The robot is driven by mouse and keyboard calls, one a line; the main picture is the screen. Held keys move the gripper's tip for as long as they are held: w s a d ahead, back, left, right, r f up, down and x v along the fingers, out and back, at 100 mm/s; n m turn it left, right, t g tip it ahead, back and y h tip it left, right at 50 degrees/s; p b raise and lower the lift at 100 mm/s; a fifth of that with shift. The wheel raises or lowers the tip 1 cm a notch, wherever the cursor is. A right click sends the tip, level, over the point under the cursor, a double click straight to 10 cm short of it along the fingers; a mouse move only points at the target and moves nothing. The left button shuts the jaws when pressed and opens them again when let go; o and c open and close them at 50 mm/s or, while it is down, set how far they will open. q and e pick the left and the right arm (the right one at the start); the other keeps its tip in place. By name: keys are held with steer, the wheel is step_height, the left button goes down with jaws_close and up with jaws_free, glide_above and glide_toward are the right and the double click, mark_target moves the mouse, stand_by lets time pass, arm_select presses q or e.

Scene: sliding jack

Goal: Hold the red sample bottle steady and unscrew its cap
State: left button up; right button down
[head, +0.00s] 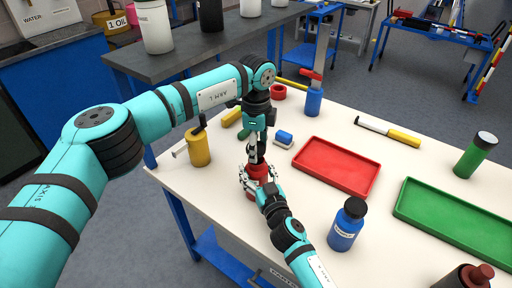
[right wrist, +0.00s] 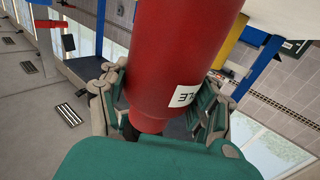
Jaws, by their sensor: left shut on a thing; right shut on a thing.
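The red sample bottle (head: 258,172) stands near the left part of the white table in the head view, mostly covered by both my grippers. My right gripper (head: 260,184) is shut around its body from the front. The right wrist view shows the red bottle (right wrist: 185,55) large between green-padded fingers (right wrist: 160,105), with part of a white label and a narrower neck end. My left gripper (head: 256,156) comes down from above and is shut at the bottle's top. The cap itself is hidden there.
A red tray (head: 300,163) and green tray (head: 402,203) lie to the right. A blue bottle (head: 345,228), green bottle (head: 474,157) and yellow container (head: 198,148) stand on the table (head: 225,215).

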arm_select(q)
steer(key=shift+r, duration=1.95)
arm_select(e)
steer(key=shift+c, duration=1.1)
jaws_free()
steer(key=shift+o, duration=0.2)
steer(key=shift+s, duration=0.1)
